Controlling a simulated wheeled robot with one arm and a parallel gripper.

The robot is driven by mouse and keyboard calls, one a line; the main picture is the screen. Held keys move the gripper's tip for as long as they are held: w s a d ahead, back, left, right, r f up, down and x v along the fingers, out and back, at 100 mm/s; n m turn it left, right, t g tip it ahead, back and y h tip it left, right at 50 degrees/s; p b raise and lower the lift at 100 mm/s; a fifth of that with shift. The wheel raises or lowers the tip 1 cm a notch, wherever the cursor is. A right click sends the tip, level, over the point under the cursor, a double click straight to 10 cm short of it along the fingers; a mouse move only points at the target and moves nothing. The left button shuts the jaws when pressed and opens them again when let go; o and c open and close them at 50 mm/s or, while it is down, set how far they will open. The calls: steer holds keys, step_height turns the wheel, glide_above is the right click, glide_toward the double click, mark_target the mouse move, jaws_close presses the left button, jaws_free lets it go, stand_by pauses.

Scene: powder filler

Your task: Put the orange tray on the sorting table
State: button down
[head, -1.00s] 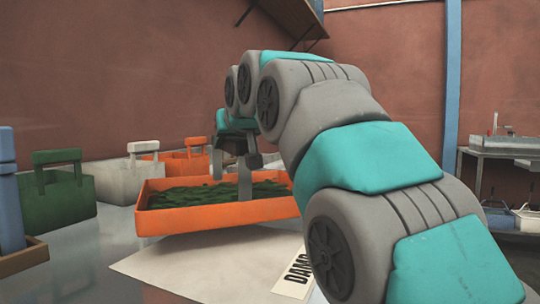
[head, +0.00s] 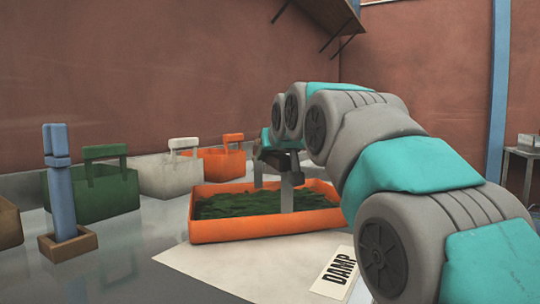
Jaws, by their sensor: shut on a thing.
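The orange tray (head: 236,231) is filled with dark green leaves and stands in the middle of the head view. It is at the white sheet marked DAMP; I cannot tell whether it rests on the sheet or hangs just above it. My gripper (head: 272,190) reaches down at the tray's far side. One finger stands inside, in front of the leaves; the other is at the far rim, its tip hidden. It is shut on the tray, seemingly on the far wall.
The white DAMP sheet (head: 190,260) lies on a grey table. Behind stand a green caddy (head: 95,193), a white caddy (head: 168,178) and an orange caddy (head: 222,163). A blue post on a wooden base (head: 68,245) stands at left. A metal rack (head: 520,165) is far right.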

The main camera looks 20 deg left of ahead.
mark_target(285, 156)
stand_by(0.3)
steer(key=c, duration=0.5)
jaws_free()
steer(key=shift+f, duration=0.15)
steer(key=shift+s+d+r, duration=0.3)
steer(key=shift+r, duration=0.05)
steer(key=b+v, duration=0.1)
steer(key=v, duration=0.9)
steer(key=shift+s, duration=0.1)
steer(key=shift+s+d+r, duration=0.1)
steer(key=shift+s+d, duration=0.25)
